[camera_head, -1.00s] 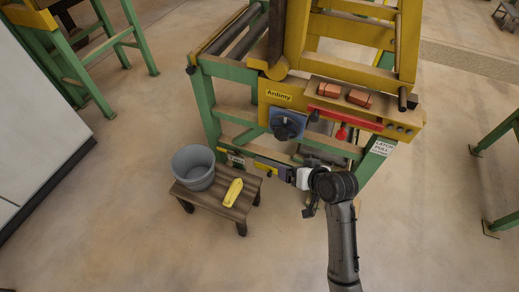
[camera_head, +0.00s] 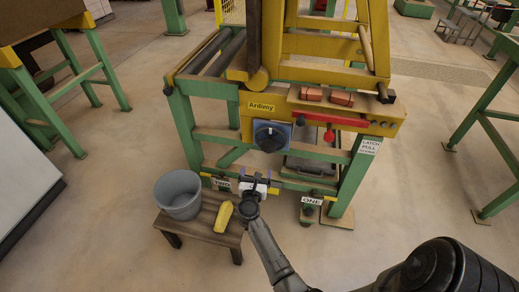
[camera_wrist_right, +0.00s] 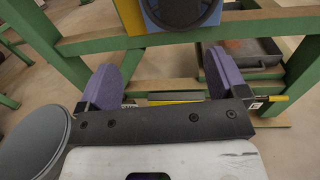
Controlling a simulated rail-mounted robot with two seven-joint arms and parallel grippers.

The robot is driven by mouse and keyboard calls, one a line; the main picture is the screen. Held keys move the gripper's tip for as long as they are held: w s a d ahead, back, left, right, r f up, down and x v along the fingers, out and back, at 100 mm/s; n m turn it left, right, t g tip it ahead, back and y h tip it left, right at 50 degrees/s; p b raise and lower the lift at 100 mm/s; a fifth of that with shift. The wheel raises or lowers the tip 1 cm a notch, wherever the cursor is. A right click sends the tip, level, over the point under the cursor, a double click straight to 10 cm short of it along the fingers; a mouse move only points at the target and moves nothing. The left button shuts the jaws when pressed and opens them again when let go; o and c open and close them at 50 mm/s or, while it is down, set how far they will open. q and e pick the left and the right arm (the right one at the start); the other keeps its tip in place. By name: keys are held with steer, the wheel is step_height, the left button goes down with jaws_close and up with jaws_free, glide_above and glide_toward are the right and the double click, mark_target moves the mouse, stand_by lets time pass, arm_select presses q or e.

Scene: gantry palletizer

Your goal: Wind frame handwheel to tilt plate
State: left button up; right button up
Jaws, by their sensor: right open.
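The handwheel (camera_head: 270,136) is a dark round wheel on a blue square panel, on the front of the yellow and green frame (camera_head: 215,132). In the right wrist view the handwheel's lower part (camera_wrist_right: 180,10) shows at the top edge, cut off. My right gripper (camera_head: 256,178) is below the handwheel, apart from it, in front of the frame's lower rail. Its two purple fingers are spread with nothing between them (camera_wrist_right: 165,82). A yellow tilted structure (camera_head: 330,45) sits on top of the frame; I cannot tell which part is the plate. My left gripper is not in view.
A grey bucket (camera_head: 178,196) and a yellow object (camera_head: 224,217) are on a low wooden bench (camera_head: 203,222) left of my right gripper. A red lever (camera_head: 329,134) hangs right of the handwheel, and red blocks (camera_head: 311,94) lie above. Floor at front left is clear.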

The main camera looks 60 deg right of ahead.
mark_target(267, 150)
steer(key=w+d+m+b, duration=0.1)
steer(key=d, duration=0.3)
steer(key=w+d+m+g+b, duration=0.1)
steer(key=d, duration=0.3)
steer(key=w+d+m+b, duration=0.1)
steer(key=d+m, duration=0.1)
steer(key=d, duration=0.2)
steer(key=shift+g+h+b, duration=0.4)
steer(key=shift+x, duration=0.9)
steer(key=c, duration=0.9)
steer(key=shift+c, duration=0.2)
